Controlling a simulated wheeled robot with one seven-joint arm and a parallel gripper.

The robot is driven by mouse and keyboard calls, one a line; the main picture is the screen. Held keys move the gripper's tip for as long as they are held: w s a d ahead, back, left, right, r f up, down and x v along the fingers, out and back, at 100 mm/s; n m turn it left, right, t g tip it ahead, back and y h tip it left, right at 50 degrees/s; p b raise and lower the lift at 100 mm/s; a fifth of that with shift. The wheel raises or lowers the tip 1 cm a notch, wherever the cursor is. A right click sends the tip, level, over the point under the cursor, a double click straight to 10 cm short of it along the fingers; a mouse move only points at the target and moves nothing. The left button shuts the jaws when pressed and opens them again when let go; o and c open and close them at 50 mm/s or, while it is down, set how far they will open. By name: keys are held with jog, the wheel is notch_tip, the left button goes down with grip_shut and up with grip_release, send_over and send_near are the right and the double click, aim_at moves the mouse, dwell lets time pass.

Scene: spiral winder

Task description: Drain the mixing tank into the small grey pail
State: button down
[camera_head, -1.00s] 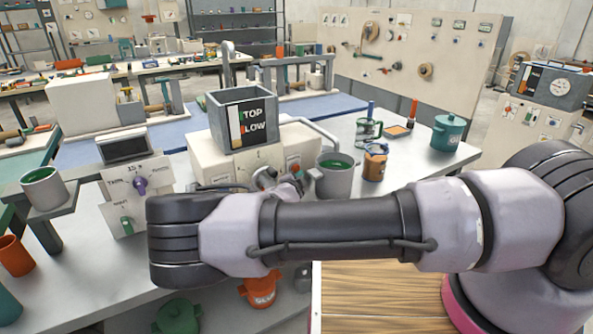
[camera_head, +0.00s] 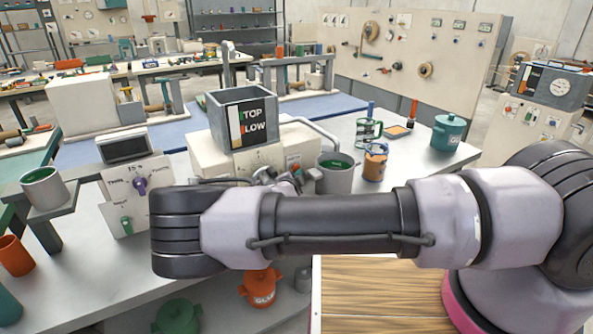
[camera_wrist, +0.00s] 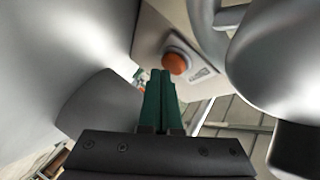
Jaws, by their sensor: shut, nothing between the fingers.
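The mixing tank (camera_head: 241,135) is a grey square open box with a dark panel lettered "TOP" and "LOW". It stands on a cream cabinet (camera_head: 208,160). A grey pail (camera_head: 336,180) with green liquid in it stands close to the cabinet's front right. Grey metal parts (camera_head: 285,178) show beside the cabinet, partly behind my arm; I cannot tell which are valve. My gripper (camera_wrist: 160,76) shows in the wrist view with its green fingers shut and empty. The fingertips point just left of an orange-red round button (camera_wrist: 177,62) on a pale panel; contact cannot be told.
A large grey rounded body (camera_wrist: 280,60) is close on the right in the wrist view. Another grey pail (camera_head: 43,187) with green liquid sits on the left stand. A green mug (camera_head: 369,131), an orange-brown mug (camera_head: 376,163) and a teal pot (camera_head: 447,133) stand on the right.

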jog(key=shift+w+a, duration=0.25)
jog(key=shift+w, duration=0.1)
dwell(1.6)
jog(key=shift+s, duration=0.1)
dwell(1.5)
jog(key=shift+s+d, duration=0.5)
jog(key=shift+s, duration=0.1)
jog(key=shift+s, duration=0.1)
jog(key=shift+s+d, duration=0.7)
jog(key=shift+s, duration=0.3)
jog(key=shift+s+d, duration=0.7)
jog(key=shift+s, duration=0.3)
dwell(1.0)
